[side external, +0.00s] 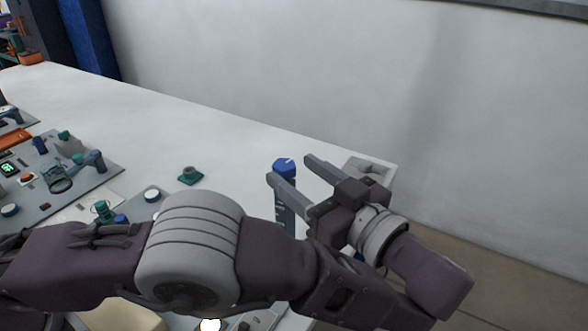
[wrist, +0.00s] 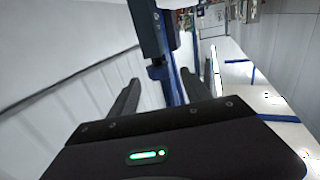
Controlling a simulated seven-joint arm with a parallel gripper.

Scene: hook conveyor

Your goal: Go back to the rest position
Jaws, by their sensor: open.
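My gripper (side external: 289,169) is open, with its two dark fingers apart and pointing left in the side view. A grey post (side external: 286,217) with a blue six-sided cap (side external: 284,164) stands by the fingertips; the near finger crosses in front of it. I cannot tell whether they touch. In the wrist view both fingers of my gripper (wrist: 160,90) show apart with nothing clamped. A blue and grey upright (wrist: 170,75) shows in the gap beyond them. My arm hides the front of the table in the side view.
The white table (side external: 150,110) is clear toward the back wall. Grey panels (side external: 100,170) with knobs and a small green-lit display lie at the left. A small green piece (side external: 190,176) sits mid-table. A grey block (side external: 368,168) is at the table's right corner, behind my gripper.

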